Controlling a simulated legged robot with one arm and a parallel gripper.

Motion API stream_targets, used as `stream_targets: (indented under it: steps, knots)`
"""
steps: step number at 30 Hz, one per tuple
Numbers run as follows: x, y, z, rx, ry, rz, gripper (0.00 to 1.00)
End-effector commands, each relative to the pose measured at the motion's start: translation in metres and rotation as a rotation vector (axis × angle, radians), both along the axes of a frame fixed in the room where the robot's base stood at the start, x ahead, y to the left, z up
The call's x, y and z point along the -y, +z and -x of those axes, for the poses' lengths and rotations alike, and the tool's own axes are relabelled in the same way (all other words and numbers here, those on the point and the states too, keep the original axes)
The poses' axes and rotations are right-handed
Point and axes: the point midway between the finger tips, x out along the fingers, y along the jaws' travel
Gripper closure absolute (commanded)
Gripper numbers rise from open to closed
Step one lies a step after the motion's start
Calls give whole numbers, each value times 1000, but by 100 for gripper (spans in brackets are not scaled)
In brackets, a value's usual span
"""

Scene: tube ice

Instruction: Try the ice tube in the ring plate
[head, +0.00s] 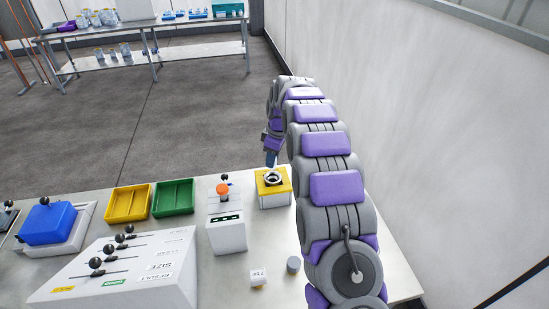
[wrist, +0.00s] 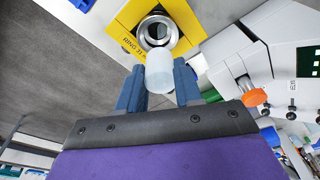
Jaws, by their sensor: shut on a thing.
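The ice tube (wrist: 159,72) is a whitish, translucent cylinder between the two blue fingers of my gripper (wrist: 158,85) in the wrist view. My gripper is shut on it. The ring plate (wrist: 128,18) is a yellow block with a metal ring around a dark hole; in the wrist view the tube's far end overlaps the ring's near edge. I cannot tell whether they touch. In the head view the ring plate (head: 273,196) stands on the table, and my gripper (head: 270,160) is just above its back edge. The tube cannot be made out there.
A white device with an orange knob (head: 222,189) stands just left of the ring plate. Green (head: 174,198) and yellow (head: 127,204) trays lie farther left. A sloped lever panel (head: 120,268) fills the front left.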

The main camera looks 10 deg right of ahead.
Motion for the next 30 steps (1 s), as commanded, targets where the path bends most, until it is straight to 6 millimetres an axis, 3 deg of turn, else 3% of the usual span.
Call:
stream_targets:
  steps: [11, 28, 30]
  knots:
    - [11, -13, -1, 0, 5, -9, 95]
    - [5, -52, -1, 1, 4, -4, 95]
    - [5, -56, -1, 2, 4, -5, 100]
